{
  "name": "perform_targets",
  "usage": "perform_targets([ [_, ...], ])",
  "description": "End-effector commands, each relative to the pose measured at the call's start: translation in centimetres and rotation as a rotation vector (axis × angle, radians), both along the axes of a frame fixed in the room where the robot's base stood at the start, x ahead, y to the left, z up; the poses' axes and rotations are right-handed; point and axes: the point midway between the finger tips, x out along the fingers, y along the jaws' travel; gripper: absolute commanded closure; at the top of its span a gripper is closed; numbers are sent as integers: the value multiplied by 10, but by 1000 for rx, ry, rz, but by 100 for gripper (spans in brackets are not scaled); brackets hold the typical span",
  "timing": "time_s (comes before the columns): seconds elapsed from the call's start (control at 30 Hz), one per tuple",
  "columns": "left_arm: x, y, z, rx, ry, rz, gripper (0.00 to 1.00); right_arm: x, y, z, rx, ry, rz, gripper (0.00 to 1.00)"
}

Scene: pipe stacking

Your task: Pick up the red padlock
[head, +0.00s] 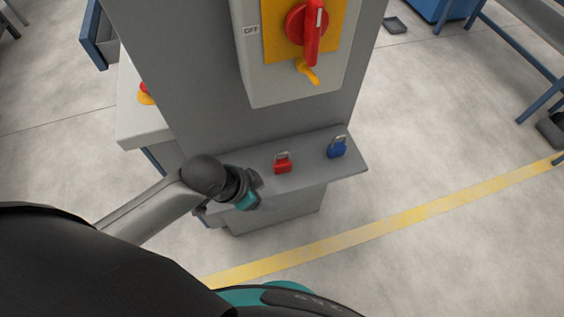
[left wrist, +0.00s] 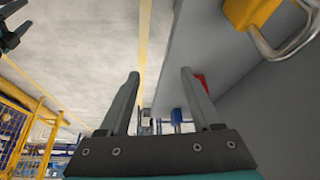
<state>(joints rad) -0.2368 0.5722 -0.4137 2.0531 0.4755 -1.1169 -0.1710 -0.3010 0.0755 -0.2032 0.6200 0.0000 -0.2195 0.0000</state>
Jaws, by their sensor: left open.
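There the red padlock (left wrist: 203,84) shows only as a sliver behind the right finger, which hides the rest.
A blue padlock (head: 336,148) stands right of the red one and shows between the fingers in the wrist view (left wrist: 177,117). A yellow padlock (left wrist: 246,10) is close by at upper right there. The switch box (head: 290,50) and grey pillar rise behind the shelf.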

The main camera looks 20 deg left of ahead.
Motion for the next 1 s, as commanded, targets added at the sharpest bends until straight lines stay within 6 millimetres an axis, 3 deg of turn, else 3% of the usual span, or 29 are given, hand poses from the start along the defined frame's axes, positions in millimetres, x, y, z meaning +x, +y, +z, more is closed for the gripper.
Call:
perform_targets([
  [0.23, 12, 43, 15, 26, 8, -230, 35, 1, -5, 2, -7, -1, -1, 20],
  [0.5, 18, 95, 27, 50, 44, -260, 35, 1, -5, 3, -7, -1, -3, 20],
  [0.6, 22, 106, 28, 53, 43, -250, 35, 1, -5, 3, -8, -2, -3, 20],
  [0.73, 28, 101, 29, 51, 42, -246, 35, 1, -5, 2, -8, -2, -3, 20],
  [1.0, 53, 64, 29, 48, 41, -246, 35, 1, -5, 0, -7, -1, -3, 20],
])
